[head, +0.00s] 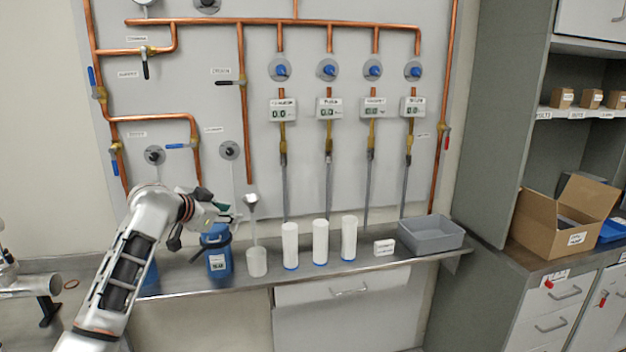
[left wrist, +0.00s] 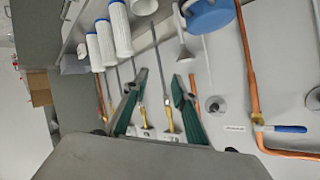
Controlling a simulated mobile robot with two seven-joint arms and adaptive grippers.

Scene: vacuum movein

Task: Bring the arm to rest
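My left arm reaches in from the lower left in the head view. In the head view I cannot tell whether the gripper touches the container. My right gripper is not in view.
A white cup (head: 257,262) and three white cylinders (head: 320,242) stand on the narrow steel shelf (head: 190,280). A grey bin (head: 431,234) is at its right end. Copper pipes (head: 242,130) and valves cover the wall panel behind. A cardboard box (head: 562,220) sits farther right.

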